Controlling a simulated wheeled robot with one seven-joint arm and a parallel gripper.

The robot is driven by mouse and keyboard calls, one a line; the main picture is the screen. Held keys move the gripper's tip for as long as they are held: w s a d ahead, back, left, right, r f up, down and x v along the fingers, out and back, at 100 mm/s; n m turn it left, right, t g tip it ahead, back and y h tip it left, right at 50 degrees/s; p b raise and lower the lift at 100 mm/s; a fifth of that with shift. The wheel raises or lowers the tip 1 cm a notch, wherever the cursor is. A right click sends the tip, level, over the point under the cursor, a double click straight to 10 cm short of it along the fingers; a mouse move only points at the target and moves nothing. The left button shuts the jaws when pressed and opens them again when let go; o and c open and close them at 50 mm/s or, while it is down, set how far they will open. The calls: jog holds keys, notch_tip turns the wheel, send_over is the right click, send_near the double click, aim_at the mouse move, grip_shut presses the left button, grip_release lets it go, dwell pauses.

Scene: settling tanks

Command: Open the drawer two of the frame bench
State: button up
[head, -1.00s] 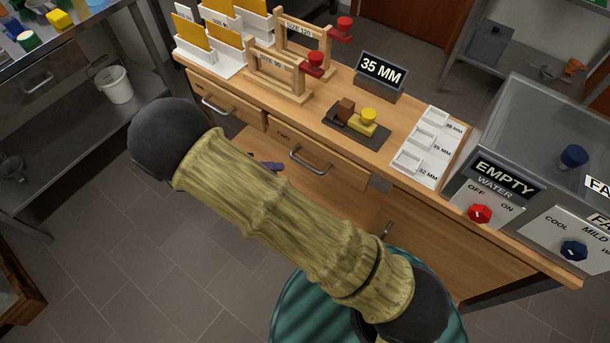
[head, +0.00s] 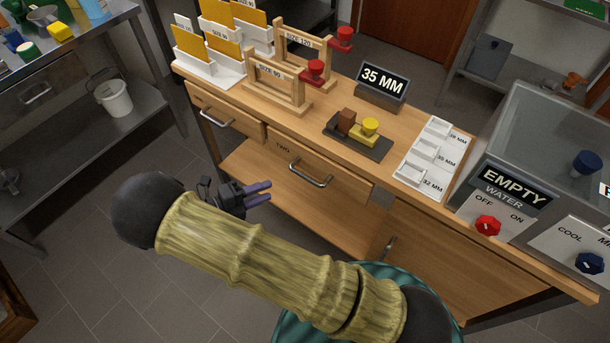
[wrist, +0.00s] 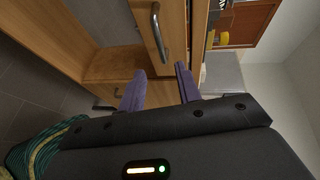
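The frame bench (head: 395,175) is a wooden bench with drawers along its front. Drawer two (head: 290,158), marked "TWO", is shut and has a silver bar handle (head: 311,174). My gripper (head: 260,191) has two purple fingers and hangs in front of the bench, to the left of and below that handle, touching nothing. In the wrist view my fingers (wrist: 160,88) are apart with nothing between them. A silver handle (wrist: 158,32) on a wooden drawer front shows beyond the fingertips in that view.
Another drawer (head: 225,112) with its own handle is at the left end of the bench. A cupboard door handle (head: 389,246) is at the lower right. Wooden frames (head: 277,85), a "35 MM" sign (head: 383,82) and a tank (head: 550,150) stand on top. The floor at left is clear.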

aim_at(305, 175)
jog(key=x, duration=1.3)
jog(key=shift+w+d+f, duration=0.1)
jog(key=shift+d, duration=0.05)
grip_shut()
